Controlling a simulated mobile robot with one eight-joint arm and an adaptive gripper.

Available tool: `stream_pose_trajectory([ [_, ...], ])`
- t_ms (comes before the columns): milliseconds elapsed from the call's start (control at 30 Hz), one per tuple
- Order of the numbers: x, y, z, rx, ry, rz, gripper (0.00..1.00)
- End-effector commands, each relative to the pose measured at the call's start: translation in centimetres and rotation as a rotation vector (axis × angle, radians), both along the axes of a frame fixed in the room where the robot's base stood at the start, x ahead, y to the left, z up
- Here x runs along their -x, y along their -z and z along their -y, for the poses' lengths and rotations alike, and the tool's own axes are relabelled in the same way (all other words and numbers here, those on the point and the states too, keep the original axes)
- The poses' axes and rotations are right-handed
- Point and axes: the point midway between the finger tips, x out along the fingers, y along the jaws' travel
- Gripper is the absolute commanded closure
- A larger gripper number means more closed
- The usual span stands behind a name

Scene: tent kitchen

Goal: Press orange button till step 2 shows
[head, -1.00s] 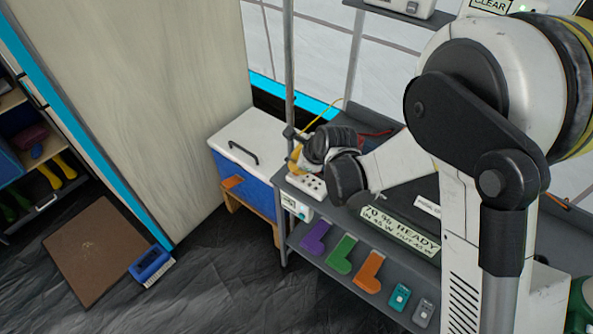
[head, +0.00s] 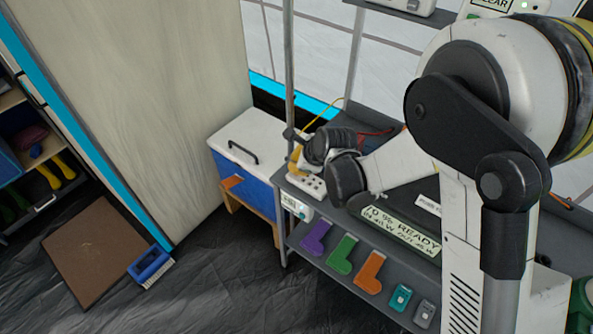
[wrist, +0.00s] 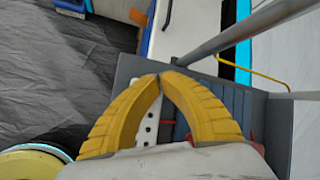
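I cannot make out an orange button in either view. A small white unit with a display (head: 296,208) sits at the left front end of the rack, below a white socket strip (head: 312,188). Its reading is too small to tell. My gripper (wrist: 160,76) has yellow ribbed fingers whose tips meet, with nothing seen between them. In the wrist view the tips are over the left end of the grey rack top, beside the white strip (wrist: 150,125). In the head view my gripper (head: 294,157) is partly hidden behind its own wrist, just above the strip.
A blue box with a white lid (head: 250,140) stands left of the rack. A "70% READY" sign (head: 400,230) is on the rack front. Boot-shaped pieces (head: 343,254) hang below it. A grey post (head: 289,70) rises close to my gripper. A brush (head: 150,265) lies on the floor.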

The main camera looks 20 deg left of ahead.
Motion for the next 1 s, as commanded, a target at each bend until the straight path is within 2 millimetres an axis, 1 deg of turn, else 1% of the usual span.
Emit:
stream_pose_trajectory([
  [1000, 0.0, 1.0, 0.0, 0.0, 0.0, 0.0, 1.0],
])
